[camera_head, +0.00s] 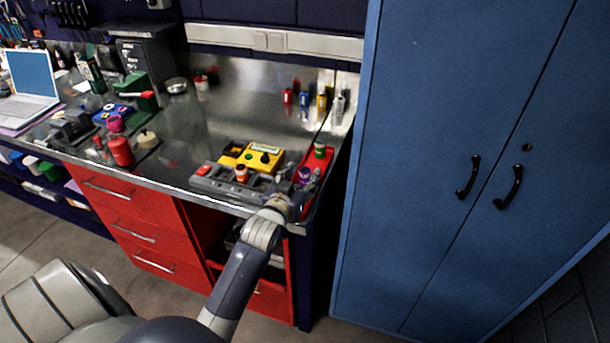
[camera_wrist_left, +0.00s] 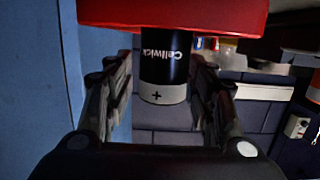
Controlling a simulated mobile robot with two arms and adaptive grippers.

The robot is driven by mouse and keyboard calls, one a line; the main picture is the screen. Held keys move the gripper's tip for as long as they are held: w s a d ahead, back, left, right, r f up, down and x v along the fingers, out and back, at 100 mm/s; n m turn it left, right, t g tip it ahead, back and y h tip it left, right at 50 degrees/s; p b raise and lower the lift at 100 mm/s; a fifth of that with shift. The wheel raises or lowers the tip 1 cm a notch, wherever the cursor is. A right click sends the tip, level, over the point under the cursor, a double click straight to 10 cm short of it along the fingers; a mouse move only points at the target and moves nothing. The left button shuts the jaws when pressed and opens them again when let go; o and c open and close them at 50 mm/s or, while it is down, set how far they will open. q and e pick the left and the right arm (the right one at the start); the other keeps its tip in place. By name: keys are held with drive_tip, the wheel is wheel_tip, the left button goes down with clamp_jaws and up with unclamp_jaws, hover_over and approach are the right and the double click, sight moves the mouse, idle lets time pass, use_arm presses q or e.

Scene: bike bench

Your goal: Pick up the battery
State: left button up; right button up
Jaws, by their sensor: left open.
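The battery (camera_wrist_left: 162,68) is a black cylinder with a silver end marked "+" and upside-down "Cellwick" lettering in the left wrist view. Its other end meets or passes behind a red surface (camera_wrist_left: 230,14) at the top of that view. My left gripper (camera_wrist_left: 158,88) is open, with one finger on each side of the battery and visible gaps between. In the head view my left gripper (camera_head: 290,203) is at the front right corner of the bench, by a red tray (camera_head: 322,166). I cannot make out the battery there. My right gripper is not in view.
A yellow device (camera_head: 251,157) and a grey tray (camera_head: 215,183) sit left of my gripper. A green-topped item (camera_head: 320,149) stands in the red tray. Several small cylinders stand at the back. A blue cabinet (camera_head: 440,130) stands close on the right.

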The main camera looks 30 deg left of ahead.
use_arm(q)
drive_tip(key=shift+x, duration=1)
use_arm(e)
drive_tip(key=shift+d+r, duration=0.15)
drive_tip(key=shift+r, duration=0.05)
use_arm(q)
drive_tip(key=shift+s, duration=0.1)
clamp_jaws()
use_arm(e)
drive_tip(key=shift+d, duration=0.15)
use_arm(q)
drive_tip(key=shift+r, duration=0.1)
